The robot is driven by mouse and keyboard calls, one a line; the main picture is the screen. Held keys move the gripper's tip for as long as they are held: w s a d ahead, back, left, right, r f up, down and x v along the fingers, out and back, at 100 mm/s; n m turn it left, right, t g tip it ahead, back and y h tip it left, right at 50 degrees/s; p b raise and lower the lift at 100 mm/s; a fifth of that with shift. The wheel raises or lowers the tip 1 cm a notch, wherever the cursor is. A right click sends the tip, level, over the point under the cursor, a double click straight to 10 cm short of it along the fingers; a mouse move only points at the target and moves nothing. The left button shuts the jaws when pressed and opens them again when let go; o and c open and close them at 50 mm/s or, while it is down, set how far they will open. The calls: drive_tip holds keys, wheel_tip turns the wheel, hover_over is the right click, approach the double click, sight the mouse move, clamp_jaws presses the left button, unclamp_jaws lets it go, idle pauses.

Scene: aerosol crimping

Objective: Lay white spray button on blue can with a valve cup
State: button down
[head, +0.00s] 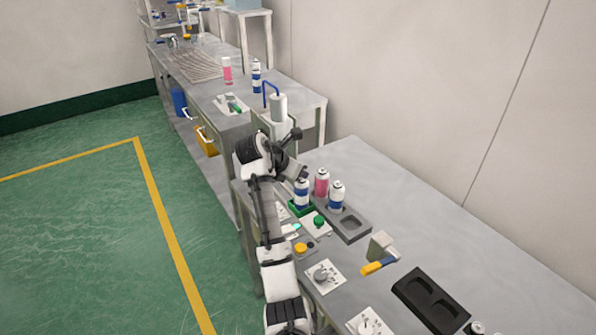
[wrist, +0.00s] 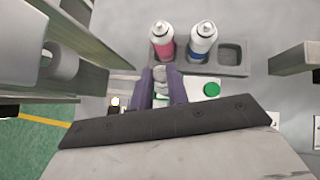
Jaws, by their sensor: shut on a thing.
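My gripper (wrist: 161,92) is shut on a small pale thing (wrist: 160,74), which looks like the white spray button; its shape is partly hidden by the fingers.
A pink can (head: 321,183) stands beside the second blue can, close behind my gripper. The grey tray (head: 365,231) has an empty pocket. A green button (head: 319,221) on a white plate, a yellow-handled tool (head: 375,266) and a black tray (head: 432,299) lie nearer. The bench's wall side is clear.

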drive_tip(key=c, duration=1.3)
unclamp_jaws()
wheel_tip(320, 180, up, 12)
drive_tip(key=shift+r, duration=0.1)
idle(0.6)
